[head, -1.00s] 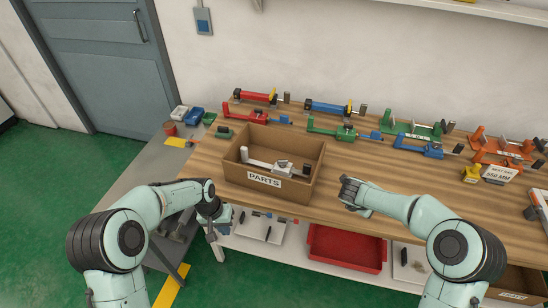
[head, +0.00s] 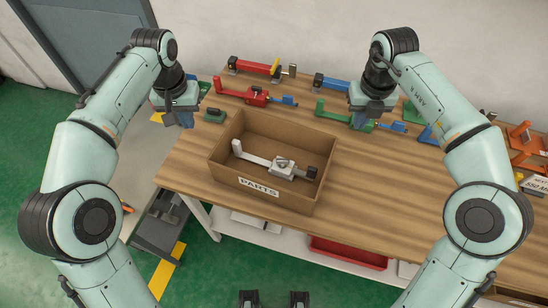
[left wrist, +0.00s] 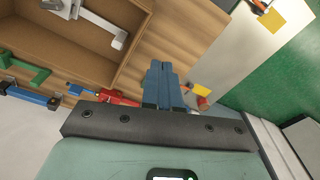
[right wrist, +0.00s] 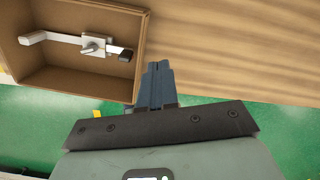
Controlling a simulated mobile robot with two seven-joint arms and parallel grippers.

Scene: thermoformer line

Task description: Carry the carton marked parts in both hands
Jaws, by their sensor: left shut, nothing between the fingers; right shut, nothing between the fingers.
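The open cardboard carton marked PARTS (head: 222,172) sits on the wooden bench, its label on the front wall. A pale clamp-like part with a dark end (head: 280,167) lies inside it. The carton also shows in the left wrist view (left wrist: 128,62) and the right wrist view (right wrist: 75,88). My left gripper (head: 186,120) is shut and empty, above the bench beyond the carton's back left corner. My right gripper (head: 360,122) is shut and empty, to the right of the carton's back right corner. Neither gripper touches the carton.
Red, blue and green clamps (head: 250,95) stand along the back of the bench (head: 390,190). Orange fixtures (head: 525,145) stand at the far right. Bench right of the carton is clear. A red tray (head: 345,252) lies on the shelf below.

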